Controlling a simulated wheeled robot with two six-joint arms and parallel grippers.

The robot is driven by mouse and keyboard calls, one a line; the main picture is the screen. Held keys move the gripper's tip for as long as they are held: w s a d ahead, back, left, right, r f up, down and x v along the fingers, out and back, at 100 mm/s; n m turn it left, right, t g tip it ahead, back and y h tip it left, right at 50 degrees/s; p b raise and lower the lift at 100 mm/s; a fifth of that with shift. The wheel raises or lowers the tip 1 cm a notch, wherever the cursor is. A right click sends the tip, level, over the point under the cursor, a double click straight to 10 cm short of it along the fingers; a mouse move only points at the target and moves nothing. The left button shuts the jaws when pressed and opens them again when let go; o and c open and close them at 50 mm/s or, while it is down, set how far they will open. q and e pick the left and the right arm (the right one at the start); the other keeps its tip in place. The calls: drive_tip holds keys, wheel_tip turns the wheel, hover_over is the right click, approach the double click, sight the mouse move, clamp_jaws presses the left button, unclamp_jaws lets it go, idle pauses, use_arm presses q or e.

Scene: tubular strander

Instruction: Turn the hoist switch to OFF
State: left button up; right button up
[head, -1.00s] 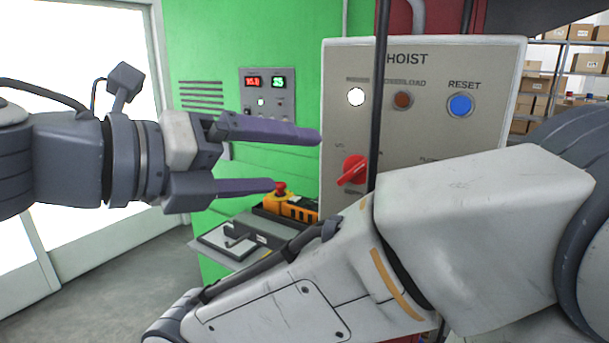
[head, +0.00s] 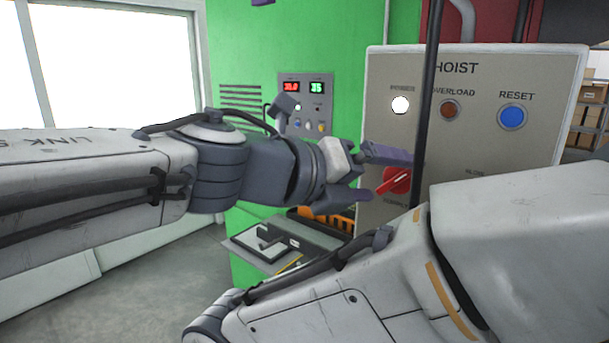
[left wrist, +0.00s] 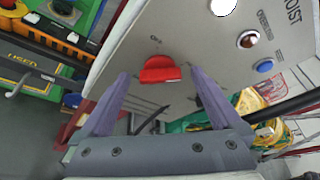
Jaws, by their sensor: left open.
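The hoist switch is a red rotary knob (head: 397,181) low on the left side of the grey HOIST panel (head: 560,85). Its raised grip slants in the head view, and its position labels are too small or covered to read surely. In the left wrist view the red knob (left wrist: 160,72) lies ahead, between the lines of the two purple fingers. My left gripper (head: 388,176) is open, pointing at the panel close to the knob; it also shows in the left wrist view (left wrist: 159,78). I cannot tell whether the fingers touch it. My right gripper is not in view.
A white lamp (head: 400,105), a brown overload lamp (head: 450,110) and a blue reset button (head: 512,117) sit above the knob. A dark vertical pole (head: 427,90) stands before the panel. A green cabinet (head: 350,40) is behind. My other arm fills the lower right.

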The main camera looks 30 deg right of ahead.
use_arm(q)
drive_tip(key=c, duration=1.4)
drive_tip(key=n+b, duration=0.1)
drive_tip(key=n, duration=0.1)
drive_tip(key=n+g+h+b, duration=0.1)
drive_tip(key=n, duration=0.1)
drive_tip(key=shift+w+a+f+h+b, duration=0.1)
drive_tip(key=shift+w+f+h+b, duration=0.1)
drive_tip(key=shift+f+h+b, duration=0.15)
drive_tip(key=n+h+b, duration=0.1)
drive_tip(key=n, duration=0.1)
drive_tip(key=n+b, duration=0.1)
drive_tip(key=n, duration=0.1)
drive_tip(key=shift+f+g+h+b, duration=0.3)
drive_tip(key=shift+f+h, duration=0.05)
drive_tip(key=shift+f, duration=0.05)
drive_tip(key=n+b, duration=0.1)
drive_tip(key=n+h+b, duration=0.1)
drive_tip(key=n, duration=0.1)
drive_tip(key=n+h+b, duration=0.1)
drive_tip(key=n+b, duration=0.1)
drive_tip(key=shift+s+f+t, duration=0.15)
drive_tip(key=shift+f+t, duration=0.1)
drive_tip(key=shift+t, duration=0.15)
drive_tip(key=shift+n+t+h+b, duration=0.2)
drive_tip(key=shift+n+t+b, duration=0.3)
drive_tip(key=shift+n, duration=0.55)
drive_tip(key=shift+n+t+h+b, duration=0.2)
drive_tip(key=shift+n+b, duration=0.5)
drive_tip(key=shift+n, duration=0.35)
